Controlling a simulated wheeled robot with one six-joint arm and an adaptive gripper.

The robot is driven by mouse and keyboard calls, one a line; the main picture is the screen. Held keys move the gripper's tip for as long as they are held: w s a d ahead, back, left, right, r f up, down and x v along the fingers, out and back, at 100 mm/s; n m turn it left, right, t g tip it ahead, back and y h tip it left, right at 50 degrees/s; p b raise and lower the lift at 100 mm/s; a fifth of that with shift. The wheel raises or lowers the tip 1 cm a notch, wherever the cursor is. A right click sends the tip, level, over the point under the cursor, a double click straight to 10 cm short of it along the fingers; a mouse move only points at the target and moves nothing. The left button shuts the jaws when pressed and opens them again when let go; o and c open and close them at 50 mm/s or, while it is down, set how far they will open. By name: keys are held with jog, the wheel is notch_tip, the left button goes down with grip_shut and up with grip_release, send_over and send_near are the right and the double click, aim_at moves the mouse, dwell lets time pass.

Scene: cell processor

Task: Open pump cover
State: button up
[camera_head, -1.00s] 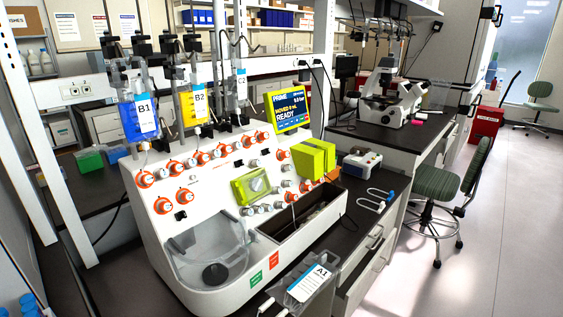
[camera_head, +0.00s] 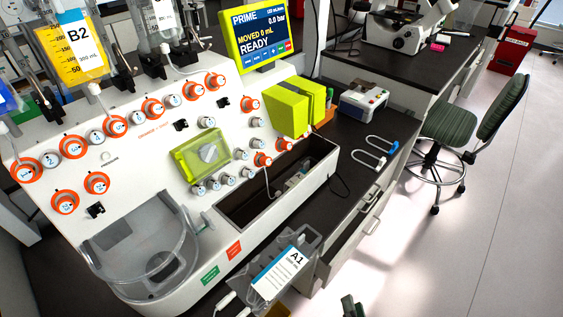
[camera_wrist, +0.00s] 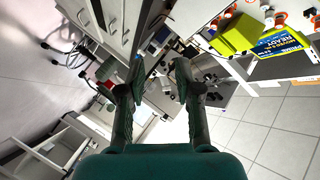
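The cell processor (camera_head: 130,150) is a white sloped console filling the left of the head view. A yellow-green framed clear cover (camera_head: 201,155) lies flat against its front panel, with a grey rotor-like part under it; it looks shut. A thicker yellow-green block (camera_head: 290,108) stands right of it, below the screen; it also shows in the wrist view (camera_wrist: 238,34). I cannot tell for certain which is the pump cover. My gripper (camera_wrist: 158,72) is open and empty, its two dark green fingers apart. It is well away from the processor. A dark green tip shows at the head view's bottom edge.
The screen (camera_head: 258,33) reads READY. Orange-ringed knobs (camera_head: 153,107) cover the panel. An A1 bag (camera_head: 278,272) hangs at the console's front. Blue-and-white clamps (camera_head: 376,150) lie on the dark bench. A green chair (camera_head: 450,130) stands right; open floor lies before it.

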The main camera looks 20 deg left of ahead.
jog(key=w+a+r+g+y, duration=0.1)
jog(key=w+a+r+y, duration=0.2)
jog(key=w+a+r, duration=0.35)
jog(key=n+g+y, duration=0.1)
jog(key=g+y, duration=0.5)
jog(key=g, duration=0.1)
send_near(211, 153)
notch_tip(211, 153, up, 4)
jog(key=s+d, duration=0.2)
jog(key=d, duration=0.1)
jog(key=x, duration=1.1)
jog(key=shift+w, duration=0.15)
jog(key=shift+c, duration=0.3)
grip_shut()
